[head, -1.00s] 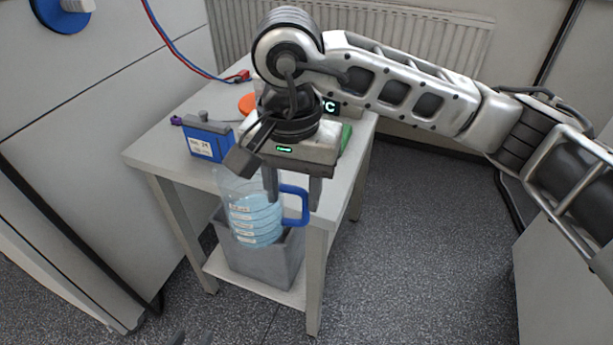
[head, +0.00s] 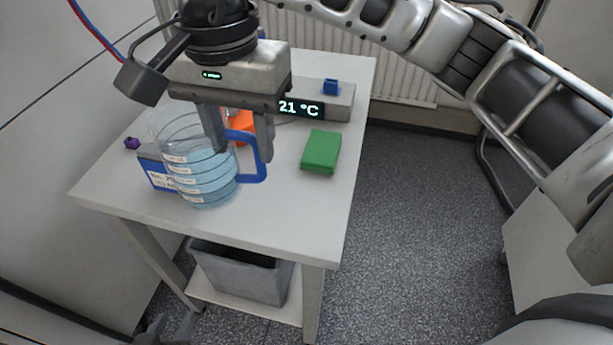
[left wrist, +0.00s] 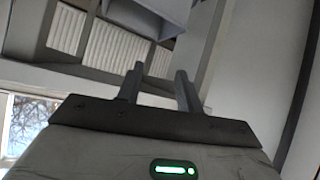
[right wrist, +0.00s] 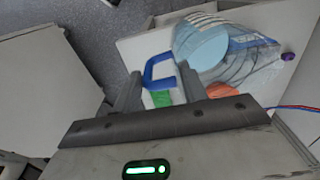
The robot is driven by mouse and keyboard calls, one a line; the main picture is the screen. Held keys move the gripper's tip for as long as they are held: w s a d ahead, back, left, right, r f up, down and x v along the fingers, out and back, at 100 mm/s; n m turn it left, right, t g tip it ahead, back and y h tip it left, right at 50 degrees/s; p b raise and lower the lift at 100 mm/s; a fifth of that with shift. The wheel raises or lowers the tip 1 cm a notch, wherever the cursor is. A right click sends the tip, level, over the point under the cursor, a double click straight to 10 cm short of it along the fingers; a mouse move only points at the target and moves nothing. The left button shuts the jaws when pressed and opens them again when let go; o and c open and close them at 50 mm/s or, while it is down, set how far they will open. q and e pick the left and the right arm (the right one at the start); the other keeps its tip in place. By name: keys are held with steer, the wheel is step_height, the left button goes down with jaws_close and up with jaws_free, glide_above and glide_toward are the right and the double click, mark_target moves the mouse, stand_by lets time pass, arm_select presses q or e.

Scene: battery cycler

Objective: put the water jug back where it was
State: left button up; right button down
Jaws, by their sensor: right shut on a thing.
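The water jug (head: 205,180) is a clear, ribbed vessel with pale blue water and a blue handle (head: 252,177). It is upright over the front left of the white table, in front of a blue box. My right gripper (head: 240,152) is shut on the handle from above. I cannot tell whether the jug's base touches the tabletop. The jug (right wrist: 210,45) and its handle (right wrist: 158,70) also show in the right wrist view, at my right gripper's fingers (right wrist: 160,80). My left gripper (left wrist: 160,70) has its fingers apart with nothing between them.
The table (head: 290,220) has clear room at its front right. A green block (head: 320,151) and a temperature display (head: 301,108) with a blue piece on top stand right of the jug. The blue box (head: 158,177) is partly behind the jug. A grey bin (head: 245,275) sits on the lower shelf.

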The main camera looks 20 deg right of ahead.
steer(key=w+d+f+p, duration=0.1)
steer(key=d+f+p, duration=0.1)
steer(key=d+f, duration=1)
steer(key=shift+d+f, duration=0.2)
steer(key=shift+d, duration=0.2)
steer(key=shift+w+f, duration=0.1)
steer(key=shift+f+b, duration=0.15)
steer(key=shift+b, duration=0.25)
steer(key=c, duration=0.8)
jaws_free()
steer(key=shift+r, duration=0.2)
step_height(320, 180, up, 12)
